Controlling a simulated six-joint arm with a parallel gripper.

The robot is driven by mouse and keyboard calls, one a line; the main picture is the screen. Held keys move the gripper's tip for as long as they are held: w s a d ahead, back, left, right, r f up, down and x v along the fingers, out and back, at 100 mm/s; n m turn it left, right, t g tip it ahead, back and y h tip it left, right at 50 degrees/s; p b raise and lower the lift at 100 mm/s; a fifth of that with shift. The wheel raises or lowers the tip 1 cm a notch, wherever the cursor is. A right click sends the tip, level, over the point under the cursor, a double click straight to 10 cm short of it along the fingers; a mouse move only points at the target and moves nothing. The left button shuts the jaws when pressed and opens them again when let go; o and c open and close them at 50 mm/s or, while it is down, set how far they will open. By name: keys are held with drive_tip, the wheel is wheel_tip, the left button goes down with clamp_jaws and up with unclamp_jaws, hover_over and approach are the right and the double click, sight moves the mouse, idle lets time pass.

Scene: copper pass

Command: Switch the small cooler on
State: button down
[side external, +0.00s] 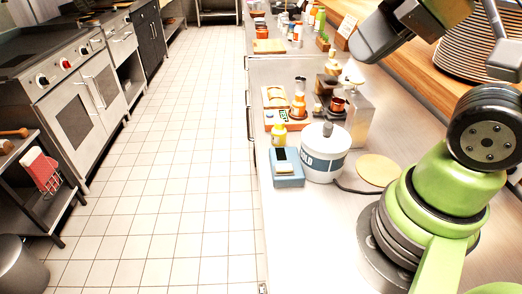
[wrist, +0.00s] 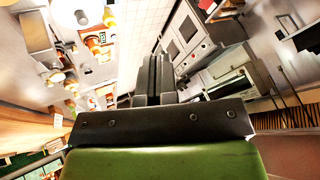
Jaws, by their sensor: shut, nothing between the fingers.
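The small cooler appears to be the white round tub (side external: 322,165) with a blue band and partly readable lettering, standing upright on the steel counter. A grey knob (side external: 327,129) sits on its lid, and a dark cord runs from its base to the right. I cannot make out a switch on it. A white round shape (wrist: 80,12) at the top left of the wrist view looks like the same tub. My gripper (wrist: 153,62) is shut and empty in the wrist view, in the air and apart from the tub. In the side view its fingertips cannot be made out.
A blue box (side external: 287,180) with a pale block stands left of the tub. A yellow bottle (side external: 280,136), a digital scale (side external: 285,116) and a clear container (side external: 357,120) are behind. A round board (side external: 378,169) lies at right. The front counter (side external: 310,240) is clear.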

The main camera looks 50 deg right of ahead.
drive_tip(key=n+g+h, duration=0.2)
drive_tip(key=n+g, duration=0.5)
drive_tip(key=n, duration=2.3)
hover_over(288, 167)
wheel_tip(288, 167, down, 12)
drive_tip(key=shift+d+f+n, duration=0.1)
drive_tip(key=shift+f+n, duration=0.4)
wheel_tip(288, 167, down, 14)
